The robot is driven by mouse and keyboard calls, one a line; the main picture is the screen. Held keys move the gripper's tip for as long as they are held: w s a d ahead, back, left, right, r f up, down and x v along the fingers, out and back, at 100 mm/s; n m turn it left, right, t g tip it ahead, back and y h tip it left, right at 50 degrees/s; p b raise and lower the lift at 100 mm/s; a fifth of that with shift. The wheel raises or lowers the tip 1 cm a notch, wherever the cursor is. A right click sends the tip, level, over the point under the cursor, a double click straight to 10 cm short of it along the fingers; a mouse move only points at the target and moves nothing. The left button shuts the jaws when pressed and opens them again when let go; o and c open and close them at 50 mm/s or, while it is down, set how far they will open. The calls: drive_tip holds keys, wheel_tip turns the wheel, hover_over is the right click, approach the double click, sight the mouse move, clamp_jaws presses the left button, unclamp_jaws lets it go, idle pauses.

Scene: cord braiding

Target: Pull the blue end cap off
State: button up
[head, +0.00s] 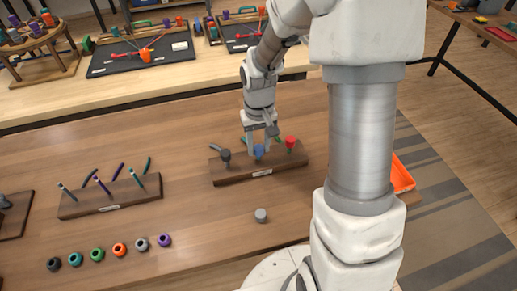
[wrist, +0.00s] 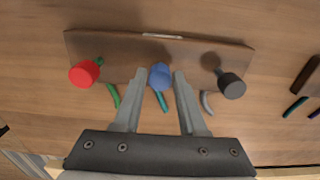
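The blue end cap (head: 259,153) sits in the middle of a dark wooden rack; in the wrist view the blue cap (wrist: 160,77) lies between my two fingertips. My gripper (head: 259,146) points down at it, with one finger on each side. In the wrist view my gripper (wrist: 160,80) looks open, with a thin gap showing between each finger and the cap. A teal cord piece (wrist: 162,102) shows by the blue cap. How deep the fingertips reach along the cap is hard to tell.
On the same rack (head: 232,179), a red cap (head: 290,142) and a dark grey cap (head: 225,155) stand to either side. A grey cylinder (head: 261,215) stands in front. A second rack (head: 115,196) with cords and several coloured rings are at left. An orange tray (head: 401,175) is at right.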

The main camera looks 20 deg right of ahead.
sight(259, 147)
clamp_jaws()
drive_tip(key=shift+r, duration=0.15)
idle(0.4)
drive_tip(key=shift+r+p, duration=2.4)
drive_tip(key=shift+r, duration=0.55)
